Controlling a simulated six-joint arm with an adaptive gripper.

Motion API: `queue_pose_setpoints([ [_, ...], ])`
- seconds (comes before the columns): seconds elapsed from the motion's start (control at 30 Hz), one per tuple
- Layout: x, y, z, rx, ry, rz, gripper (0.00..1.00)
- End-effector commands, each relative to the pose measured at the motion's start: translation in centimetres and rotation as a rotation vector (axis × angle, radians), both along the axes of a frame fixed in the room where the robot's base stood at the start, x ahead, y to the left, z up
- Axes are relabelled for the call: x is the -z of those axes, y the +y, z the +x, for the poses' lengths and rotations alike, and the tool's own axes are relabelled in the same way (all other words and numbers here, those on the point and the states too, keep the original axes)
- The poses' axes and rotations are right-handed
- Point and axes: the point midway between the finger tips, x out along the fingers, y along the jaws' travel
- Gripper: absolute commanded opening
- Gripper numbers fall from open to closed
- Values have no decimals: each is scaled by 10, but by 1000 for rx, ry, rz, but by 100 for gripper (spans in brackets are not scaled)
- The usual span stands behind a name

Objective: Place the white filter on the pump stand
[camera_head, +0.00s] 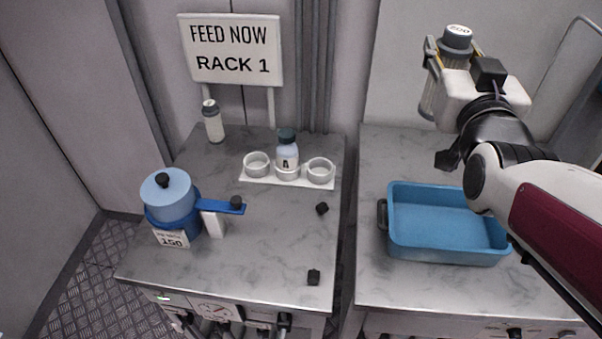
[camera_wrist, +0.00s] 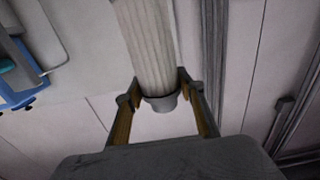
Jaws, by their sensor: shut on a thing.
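My gripper (camera_head: 441,62) is raised over the back of the right counter, shut on the white filter (camera_head: 428,98). The filter is a pale ribbed cylinder with a grey cap (camera_head: 457,36) bearing a printed number, probably 200. In the wrist view the filter (camera_wrist: 147,45) stands between the two yellow-padded fingers (camera_wrist: 158,92), its grey end near them. A blue device (camera_head: 176,205) with a round lid, a "150" card and a blue side arm (camera_head: 218,206) over a white block stands on the left counter. I cannot tell whether it is the pump stand.
A blue tray (camera_head: 391,222) lies empty on the right counter. A white rack (camera_head: 256,182) holds several ring cups and a dark-capped bottle (camera_head: 287,152). A white bottle (camera_head: 213,122) stands by the "FEED NOW RACK 1" sign (camera_head: 231,50). A gap separates the counters.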

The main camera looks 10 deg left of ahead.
Motion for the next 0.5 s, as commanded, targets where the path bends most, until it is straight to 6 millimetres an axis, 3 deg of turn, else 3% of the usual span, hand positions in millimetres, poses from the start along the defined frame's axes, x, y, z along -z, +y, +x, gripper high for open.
queue_pose_setpoints([
  [0.5, 48, 74, 43, -31, 5, -1, 16],
])
